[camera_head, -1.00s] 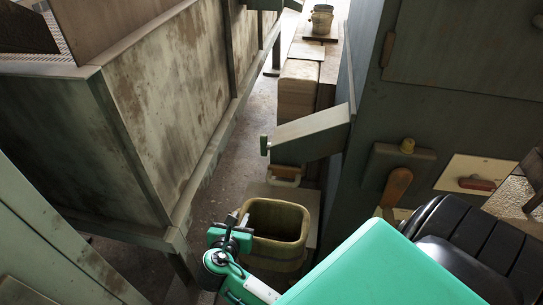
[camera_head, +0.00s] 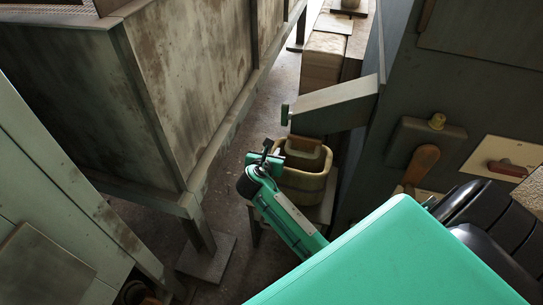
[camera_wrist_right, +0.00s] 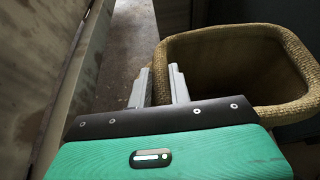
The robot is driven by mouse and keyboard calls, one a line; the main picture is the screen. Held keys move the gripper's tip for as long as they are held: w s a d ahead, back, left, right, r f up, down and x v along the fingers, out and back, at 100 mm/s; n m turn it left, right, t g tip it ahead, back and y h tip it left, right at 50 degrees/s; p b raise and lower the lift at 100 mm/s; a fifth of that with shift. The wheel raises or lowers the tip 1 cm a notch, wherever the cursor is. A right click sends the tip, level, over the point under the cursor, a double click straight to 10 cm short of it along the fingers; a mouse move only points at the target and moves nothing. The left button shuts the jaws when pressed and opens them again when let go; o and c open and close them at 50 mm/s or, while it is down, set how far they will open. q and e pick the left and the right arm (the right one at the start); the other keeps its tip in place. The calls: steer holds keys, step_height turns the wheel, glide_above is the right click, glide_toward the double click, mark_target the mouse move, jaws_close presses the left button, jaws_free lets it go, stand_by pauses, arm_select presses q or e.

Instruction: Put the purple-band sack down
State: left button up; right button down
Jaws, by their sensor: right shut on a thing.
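An open-topped tan woven sack (camera_head: 303,187) stands upright near the middle of the head view. Its rim fills the upper right of the right wrist view (camera_wrist_right: 236,31). No purple band shows on the parts in sight. My right gripper (camera_head: 266,158) is at the sack's left side. In the wrist view its two fingers (camera_wrist_right: 160,86) stand either side of the near left rim, shut on it. The sack's underside is hidden, so I cannot tell whether it touches the support below. My left gripper is not in view.
A grey-green chute (camera_head: 335,106) juts out above and behind the sack. A tan block-like thing (camera_head: 304,153) shows at its far rim. A large stained bin (camera_head: 185,75) stands left, a dark cabinet (camera_head: 470,90) right. A strip of bare floor (camera_head: 235,170) lies between bin and sack.

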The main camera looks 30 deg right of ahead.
steer(key=shift+f, duration=0.35)
steer(key=c, duration=1.3)
jaws_free()
